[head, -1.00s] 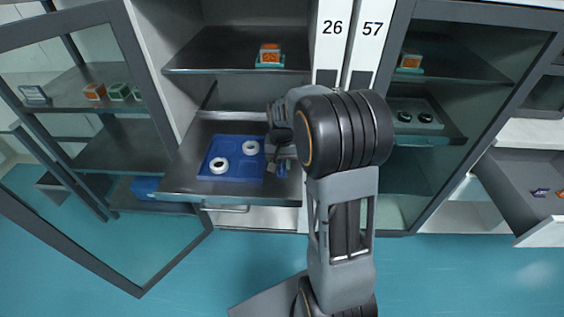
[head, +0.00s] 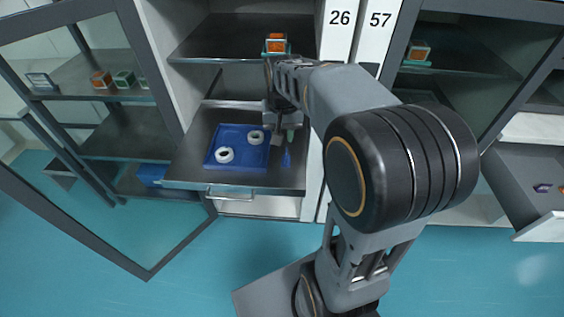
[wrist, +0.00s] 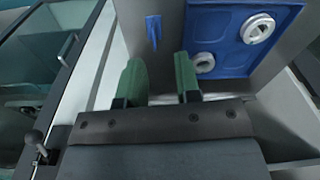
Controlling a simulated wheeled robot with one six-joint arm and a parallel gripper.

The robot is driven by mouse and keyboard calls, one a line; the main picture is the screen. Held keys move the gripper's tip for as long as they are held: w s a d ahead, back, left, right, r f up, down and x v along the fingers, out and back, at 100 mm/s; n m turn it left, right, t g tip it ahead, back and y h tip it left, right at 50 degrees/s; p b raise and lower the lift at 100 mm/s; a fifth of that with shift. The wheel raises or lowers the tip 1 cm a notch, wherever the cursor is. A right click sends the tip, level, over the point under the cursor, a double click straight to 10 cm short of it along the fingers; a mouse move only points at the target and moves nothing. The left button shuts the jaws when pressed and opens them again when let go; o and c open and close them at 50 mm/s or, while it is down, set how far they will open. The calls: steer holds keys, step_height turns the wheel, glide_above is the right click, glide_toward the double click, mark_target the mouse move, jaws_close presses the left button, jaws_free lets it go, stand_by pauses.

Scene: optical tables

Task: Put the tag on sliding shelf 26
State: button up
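The sliding shelf (head: 190,172) under the number 26 is pulled out of its cabinet. A small blue piece, which looks like the tag (head: 287,158), is at the right part of the shelf, beside the blue tray (head: 211,160). The tag also shows in the wrist view (wrist: 153,31), just beyond my fingertips, apart from them; it seems to lie on the shelf. My gripper (head: 283,138) is above the shelf's right part. In the wrist view its two green fingers (wrist: 160,68) stand apart with nothing between them.
The tray holds two white rings (head: 225,155). An orange-topped box (head: 276,44) sits on the fixed shelf above. An open glass door (head: 140,120) stands at the left. The dividing post (head: 338,75) with the number labels is close to the right of my gripper.

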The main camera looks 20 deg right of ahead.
steer(key=s+a+f+n+t, duration=0.1)
steer(key=s+a+f+n, duration=0.1)
steer(key=s, duration=0.4)
steer(key=s+a+f+n+t, duration=0.1)
steer(key=s+a+n, duration=0.1)
steer(key=s+a, duration=0.2)
steer(key=shift+s+f, duration=0.4)
steer(key=shift+s, duration=0.5)
steer(key=w+p+v, duration=0.2)
steer(key=p+v, duration=0.5)
steer(key=v, duration=0.1)
steer(key=shift+s+r+t+p, duration=0.2)
steer(key=shift+r+t+p, duration=0.2)
steer(key=shift+r, duration=0.25)
